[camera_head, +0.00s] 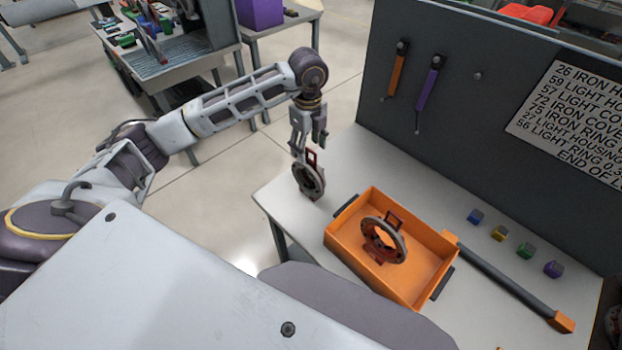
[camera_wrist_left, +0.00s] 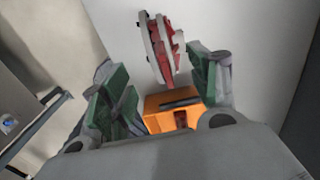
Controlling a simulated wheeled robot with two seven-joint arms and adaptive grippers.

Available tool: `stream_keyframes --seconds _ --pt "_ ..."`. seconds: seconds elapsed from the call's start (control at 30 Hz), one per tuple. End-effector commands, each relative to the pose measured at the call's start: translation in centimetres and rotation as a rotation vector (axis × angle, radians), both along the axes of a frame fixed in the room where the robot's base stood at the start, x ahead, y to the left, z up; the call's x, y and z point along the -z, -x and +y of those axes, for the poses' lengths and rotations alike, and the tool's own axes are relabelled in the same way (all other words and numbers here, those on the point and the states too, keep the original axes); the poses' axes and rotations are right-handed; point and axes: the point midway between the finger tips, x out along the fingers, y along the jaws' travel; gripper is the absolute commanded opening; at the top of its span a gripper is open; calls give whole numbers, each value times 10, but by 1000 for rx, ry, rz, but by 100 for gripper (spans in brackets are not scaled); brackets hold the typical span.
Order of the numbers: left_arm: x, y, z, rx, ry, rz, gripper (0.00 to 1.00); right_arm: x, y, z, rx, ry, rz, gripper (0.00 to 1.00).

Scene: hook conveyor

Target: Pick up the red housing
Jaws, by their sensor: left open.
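A red housing with a grey ring (camera_head: 308,180) stands upright at the left corner of the white table. It also shows in the left wrist view (camera_wrist_left: 161,50), at the top between the fingers. My left gripper (camera_head: 308,145) is just above this housing, pointing down. In the left wrist view its green-padded fingers (camera_wrist_left: 158,88) are spread apart, with the housing beyond them. I cannot tell whether a finger touches it. A second red housing with a grey ring (camera_head: 384,241) sits in the orange tray (camera_head: 425,287). My right gripper is not in view.
The tray also shows in the left wrist view (camera_wrist_left: 160,99). A dark grey panel (camera_head: 440,130) rises behind the table, with an orange tool (camera_head: 397,72) and a purple tool (camera_head: 428,90) on it. Several small coloured blocks lie right of the tray, near a dark bar (camera_head: 510,284).

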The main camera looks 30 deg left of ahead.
Motion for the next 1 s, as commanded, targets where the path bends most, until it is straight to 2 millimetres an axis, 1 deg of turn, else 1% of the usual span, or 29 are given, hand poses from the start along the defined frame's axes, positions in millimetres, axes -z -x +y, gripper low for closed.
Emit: stream_keyframes --seconds 0.1,0.23,0.37,0.77,0.87,1.0 --pt "15 0 0 -1 -1 2 61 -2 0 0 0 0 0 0" --pt "26 0 0 1 1 0 61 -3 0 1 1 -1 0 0" --pt "30 0 0 1 0 0 61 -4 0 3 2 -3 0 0" --pt "33 0 0 1 0 1 61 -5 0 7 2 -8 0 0" --pt "39 -1 -1 1 1 1 61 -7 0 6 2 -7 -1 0" --pt "53 -2 -3 0 0 2 61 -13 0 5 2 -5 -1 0"
